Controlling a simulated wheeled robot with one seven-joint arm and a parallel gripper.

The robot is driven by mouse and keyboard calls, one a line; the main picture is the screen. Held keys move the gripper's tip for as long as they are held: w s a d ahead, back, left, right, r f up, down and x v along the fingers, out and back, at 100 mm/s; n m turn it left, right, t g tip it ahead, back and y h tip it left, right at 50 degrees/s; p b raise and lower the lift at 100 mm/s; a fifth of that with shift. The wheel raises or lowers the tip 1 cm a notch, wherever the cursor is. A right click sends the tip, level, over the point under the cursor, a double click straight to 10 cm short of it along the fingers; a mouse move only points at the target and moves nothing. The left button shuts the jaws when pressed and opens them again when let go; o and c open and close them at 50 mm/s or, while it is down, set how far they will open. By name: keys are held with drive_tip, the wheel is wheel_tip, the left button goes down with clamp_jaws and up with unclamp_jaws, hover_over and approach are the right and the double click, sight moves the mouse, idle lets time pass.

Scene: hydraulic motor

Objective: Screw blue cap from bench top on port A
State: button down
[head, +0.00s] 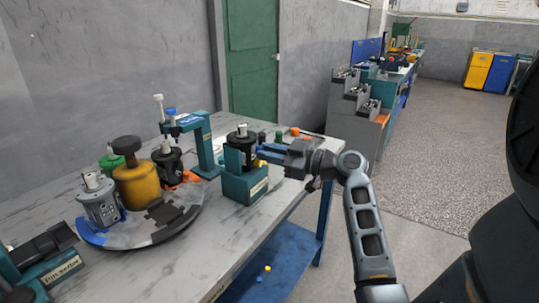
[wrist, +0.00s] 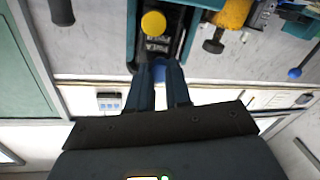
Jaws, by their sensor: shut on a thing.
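A black motor (head: 241,139) stands upright in a teal fixture (head: 243,185) on the bench. My gripper (head: 262,152) reaches in from the right at the motor's side. In the wrist view, my gripper (wrist: 160,70) is shut on a small blue piece, seemingly the blue cap (wrist: 159,65), mostly hidden between the fingers. The fingertips are right at the motor's dark face; I cannot tell whether the cap touches a port. A yellow cap (wrist: 153,23) sits on the same motor face, beyond the fingertips. Port A itself is hidden.
A round turntable (head: 150,235) with several motors stands left on the bench (head: 215,250). A teal press (head: 205,145) is behind the fixture. Green (head: 278,136) and orange (head: 295,131) pieces lie at the far end. The floor right of the bench is clear.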

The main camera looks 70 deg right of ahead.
drive_tip(key=shift+w+b, duration=0.3)
drive_tip(key=shift+b, duration=0.2)
idle(0.5)
drive_tip(key=m+p, duration=0.3)
drive_tip(key=m, duration=0.2)
drive_tip(key=shift+w+a+m+p, duration=0.1)
drive_tip(key=shift+m+p, duration=0.2)
drive_tip(key=shift+m, duration=0.1)
drive_tip(key=shift+f+b, duration=0.1)
drive_tip(key=shift+b, duration=0.3)
drive_tip(key=c, duration=1.2)
unclamp_jaws()
